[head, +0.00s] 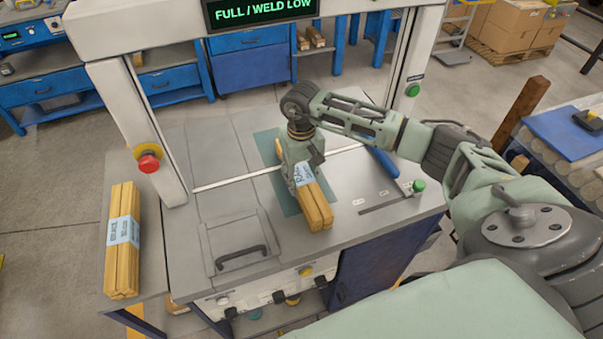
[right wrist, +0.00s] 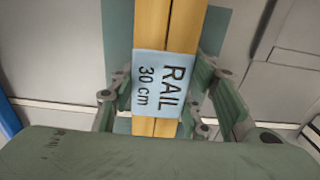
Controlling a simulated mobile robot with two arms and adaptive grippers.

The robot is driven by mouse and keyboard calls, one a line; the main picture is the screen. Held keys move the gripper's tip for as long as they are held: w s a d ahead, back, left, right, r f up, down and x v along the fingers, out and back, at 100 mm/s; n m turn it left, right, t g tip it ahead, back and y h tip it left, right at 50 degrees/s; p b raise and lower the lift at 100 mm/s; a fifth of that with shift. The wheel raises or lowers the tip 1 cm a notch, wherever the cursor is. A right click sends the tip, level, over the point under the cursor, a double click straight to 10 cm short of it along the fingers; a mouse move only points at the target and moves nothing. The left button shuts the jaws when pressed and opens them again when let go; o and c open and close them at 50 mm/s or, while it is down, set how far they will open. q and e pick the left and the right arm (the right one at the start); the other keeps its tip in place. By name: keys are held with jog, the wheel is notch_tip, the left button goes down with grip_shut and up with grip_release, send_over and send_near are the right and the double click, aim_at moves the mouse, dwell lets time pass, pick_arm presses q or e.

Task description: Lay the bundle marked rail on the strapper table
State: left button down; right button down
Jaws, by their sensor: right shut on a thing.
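The bundle marked rail (head: 317,207) is a set of pale wooden sticks with a light blue label; in the right wrist view the label (right wrist: 162,85) reads "RAIL 30 cm". My right gripper (head: 302,172) is shut on it from above, with a finger on each side of the label in the right wrist view (right wrist: 160,112). The bundle lies level over the green mat on the grey strapper table (head: 230,155), its near end past the mat. I cannot tell whether it touches the surface. My left gripper is not in view.
A second labelled bundle (head: 122,250) lies on the side shelf at left. The strapper's frame has an emergency stop (head: 148,161) on its left post and a display (head: 262,10) reading "FULL / WELD LOW". A blue-handled tool (head: 382,162) lies right of the mat.

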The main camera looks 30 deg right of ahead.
aim_at(302, 174)
jog(key=c, duration=1.4)
grip_release()
jog(key=shift+f, duration=0.15)
jog(key=shift+c, duration=0.2)
jog(key=o, duration=0.5)
jog(key=shift+c, duration=0.2)
jog(key=shift+r, duration=0.6)
notch_tip(302, 174, up, 11)
jog(key=b, duration=0.2)
